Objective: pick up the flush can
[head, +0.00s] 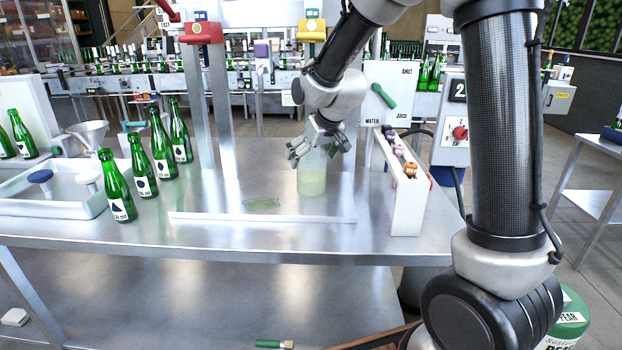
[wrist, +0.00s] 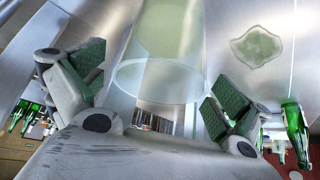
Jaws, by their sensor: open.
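A clear, see-through can with pale green liquid (head: 311,184), which I take to be the flush can, stands upright on the steel table. In the wrist view the can (wrist: 165,55) is between my two fingers, with a visible gap on each side. My gripper (head: 318,147) is open around the upper part of the can, and its fingers hide some of the can in the head view. In the wrist view my gripper (wrist: 150,90) shows green finger pads, not closed on anything.
A green puddle (head: 262,203) lies left of the can, behind a low white strip (head: 262,218). A white rack (head: 408,205) with small stoppers stands close on the right. Several green bottles (head: 117,190) and a white tray (head: 50,208) are at the left.

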